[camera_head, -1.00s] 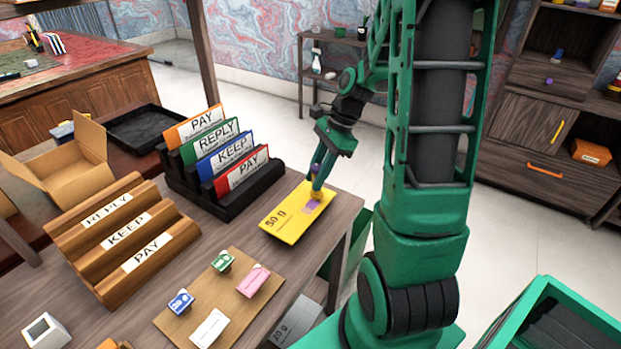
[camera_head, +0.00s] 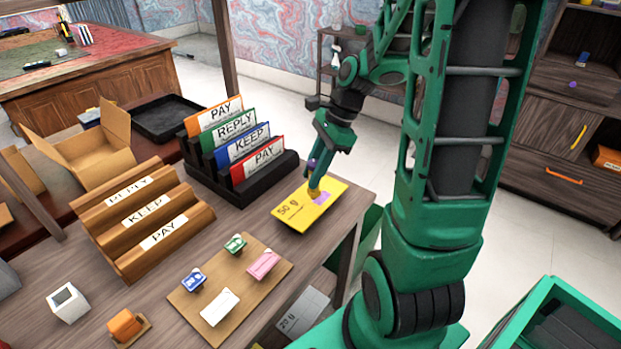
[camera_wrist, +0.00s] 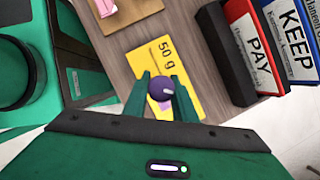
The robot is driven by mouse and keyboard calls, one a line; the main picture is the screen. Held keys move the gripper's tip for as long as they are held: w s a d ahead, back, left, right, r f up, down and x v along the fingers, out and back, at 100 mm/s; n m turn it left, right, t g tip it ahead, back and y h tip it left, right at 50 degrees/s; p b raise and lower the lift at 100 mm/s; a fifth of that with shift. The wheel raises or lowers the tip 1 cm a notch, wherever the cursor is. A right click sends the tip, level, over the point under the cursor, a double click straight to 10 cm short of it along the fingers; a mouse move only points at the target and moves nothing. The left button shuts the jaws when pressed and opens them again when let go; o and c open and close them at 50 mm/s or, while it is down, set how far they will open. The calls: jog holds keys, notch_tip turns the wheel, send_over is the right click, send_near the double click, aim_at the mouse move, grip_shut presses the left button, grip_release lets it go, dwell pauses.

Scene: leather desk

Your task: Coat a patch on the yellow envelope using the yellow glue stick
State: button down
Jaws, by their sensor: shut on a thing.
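The yellow envelope (camera_head: 290,209), marked 50 g, lies on the desk near its right edge. A purple patch (camera_head: 322,198) shows on it. My gripper (camera_head: 314,180) is over the envelope, shut on the glue stick, which has a yellow lower part (camera_head: 313,191) and a purple end. In the wrist view the purple end of the glue stick (camera_wrist: 161,88) sits between the two green fingers, over the envelope (camera_wrist: 150,58). The stick's tip appears at the envelope beside the patch; whether it touches I cannot tell.
A black rack (camera_head: 222,188) with PAY, REPLY and KEEP folders stands behind the envelope. A wooden stepped holder (camera_head: 140,255) is at left. A brown board (camera_head: 251,306) with stamps lies in front. A cardboard box (camera_head: 90,165) and black tray (camera_head: 168,118) are farther back.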

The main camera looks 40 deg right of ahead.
aim_at(311, 163)
jog(key=shift+r, duration=2.55)
